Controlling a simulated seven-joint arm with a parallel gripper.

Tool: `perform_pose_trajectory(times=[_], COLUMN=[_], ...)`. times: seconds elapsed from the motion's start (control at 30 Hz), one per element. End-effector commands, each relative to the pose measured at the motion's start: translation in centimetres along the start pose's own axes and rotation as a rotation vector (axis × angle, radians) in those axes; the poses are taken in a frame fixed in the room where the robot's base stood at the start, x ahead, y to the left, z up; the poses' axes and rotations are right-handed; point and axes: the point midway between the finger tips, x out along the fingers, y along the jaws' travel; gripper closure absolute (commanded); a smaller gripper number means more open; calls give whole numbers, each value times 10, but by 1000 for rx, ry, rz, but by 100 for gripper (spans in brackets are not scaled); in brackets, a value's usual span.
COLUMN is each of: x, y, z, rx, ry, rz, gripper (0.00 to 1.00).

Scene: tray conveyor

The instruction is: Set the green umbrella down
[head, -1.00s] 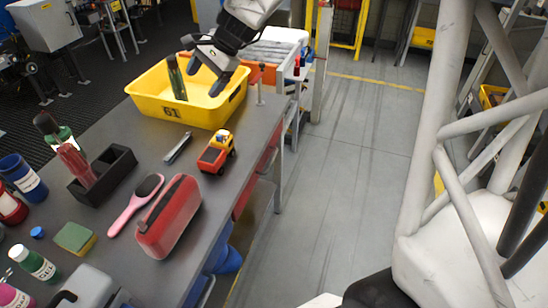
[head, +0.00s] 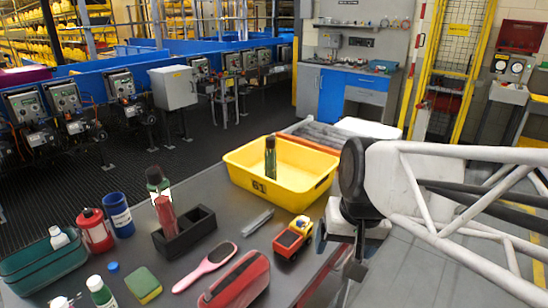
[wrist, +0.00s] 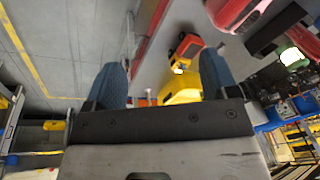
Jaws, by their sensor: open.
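The green umbrella (head: 270,157), a folded dark green shape with a dark upper end, stands upright inside the yellow tray marked 61 (head: 240,175) on the grey table. My gripper (head: 350,262) is to the right of the tray, past the table's right edge and clear of the umbrella. In the wrist view my gripper (wrist: 163,82) shows two blue-grey fingers wide apart with nothing held between them.
A toy truck (head: 292,238) and a grey metal piece (head: 257,221) lie in front of the tray. A black holder (head: 190,238), a pink brush (head: 207,265), a red case (head: 240,285) and a sponge (head: 143,284) are nearer. Floor is open at right.

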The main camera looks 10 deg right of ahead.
Motion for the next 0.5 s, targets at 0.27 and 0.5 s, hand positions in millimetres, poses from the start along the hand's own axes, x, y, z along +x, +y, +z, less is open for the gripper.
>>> perform_pose_trajectory(times=[0.27, 0.5], x=[1, 3], y=[18, 20], z=[38, 44], rx=[-149, -172], ry=[48, 53], rz=[80, 93], gripper=[20, 20])
